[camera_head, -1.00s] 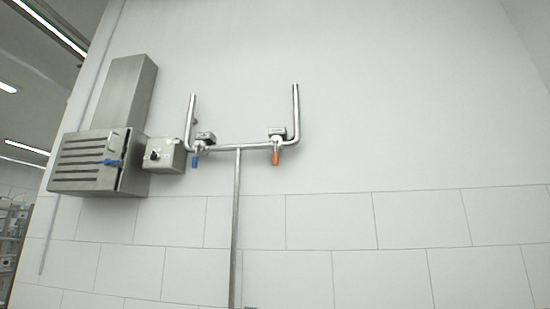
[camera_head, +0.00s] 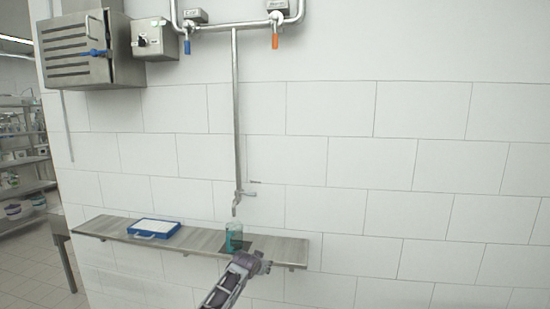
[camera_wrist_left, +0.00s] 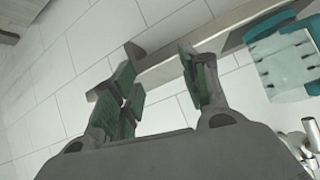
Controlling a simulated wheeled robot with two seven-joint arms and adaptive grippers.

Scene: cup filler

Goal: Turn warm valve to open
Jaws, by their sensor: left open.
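The warm valve, with an orange handle (camera_head: 275,41) hanging down, is on the right pipe at the top of the head view. The cold valve, with a blue handle (camera_head: 187,46), hangs from the left pipe. My left gripper (camera_head: 252,261) is far below the valves, in front of the shelf near a teal cup (camera_head: 234,238). In the left wrist view its green-padded fingers (camera_wrist_left: 165,82) are apart with nothing between them. The cup also shows at the right of that view (camera_wrist_left: 283,62). My right gripper is not in view.
A grey shelf (camera_head: 195,239) runs along the tiled wall and holds a blue-framed tray (camera_head: 154,229). A spout (camera_head: 238,197) hangs above the cup on the central pipe. A metal box (camera_head: 80,50) and a switch box (camera_head: 155,40) are at upper left. The right wall is bare.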

